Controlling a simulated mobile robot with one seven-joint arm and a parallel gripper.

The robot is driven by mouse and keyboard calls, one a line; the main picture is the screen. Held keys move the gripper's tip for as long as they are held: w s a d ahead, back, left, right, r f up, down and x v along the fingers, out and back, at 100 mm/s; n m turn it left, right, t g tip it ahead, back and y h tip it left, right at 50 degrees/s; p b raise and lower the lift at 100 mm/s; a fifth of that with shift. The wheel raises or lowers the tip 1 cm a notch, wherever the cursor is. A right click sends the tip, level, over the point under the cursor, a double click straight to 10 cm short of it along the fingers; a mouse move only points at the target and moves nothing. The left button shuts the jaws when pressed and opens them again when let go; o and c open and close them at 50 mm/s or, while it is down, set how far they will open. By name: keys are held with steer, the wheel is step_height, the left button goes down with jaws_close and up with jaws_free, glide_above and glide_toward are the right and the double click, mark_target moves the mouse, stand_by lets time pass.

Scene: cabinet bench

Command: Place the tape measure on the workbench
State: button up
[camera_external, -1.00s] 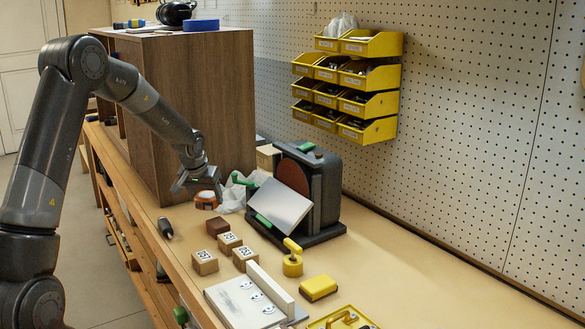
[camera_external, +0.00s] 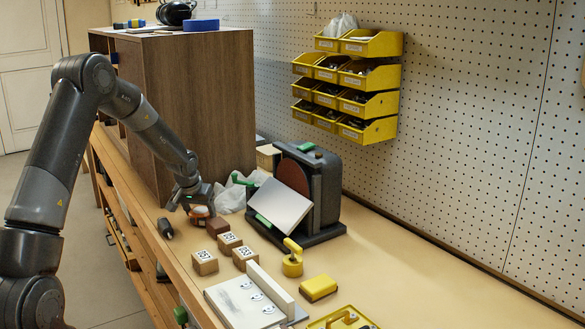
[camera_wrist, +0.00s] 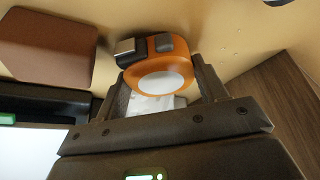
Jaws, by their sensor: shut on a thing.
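The tape measure (camera_wrist: 160,72) is orange with a dark grey top part and a pale round face. It sits between the fingers of my gripper (camera_wrist: 165,92) in the wrist view, and the jaws are shut on it. In the external view the tape measure (camera_external: 200,212) shows as a small orange and white shape under my gripper (camera_external: 196,205), low at the workbench (camera_external: 400,270) near the cabinet. I cannot tell whether its underside touches the bench top.
A brown block (camera_external: 216,227) lies close to my gripper, with several numbered wooden blocks (camera_external: 205,263) in front. A dark screwdriver-like tool (camera_external: 165,228) lies at the left edge. A disc sander (camera_external: 310,195) stands to the right, and a wooden cabinet (camera_external: 195,110) behind.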

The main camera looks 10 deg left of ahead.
steer(key=o, duration=1.1)
steer(key=s+a+f+v, duration=0.1)
steer(key=s+v, duration=0.2)
steer(key=v, duration=2)
steer(key=shift+t, duration=0.5)
steer(key=s+a+r, duration=0.1)
steer(key=s+r, duration=0.1)
steer(key=s, duration=0.8)
steer(key=s+r, duration=0.3)
steer(key=s, duration=0.6)
steer(key=s+a+r, duration=0.1)
steer(key=s+r, duration=0.1)
steer(key=s, duration=0.8)
steer(key=shift+s+a+r, duration=0.3)
steer(key=shift+s+r, duration=0.05)
steer(key=shift+r, duration=0.05)
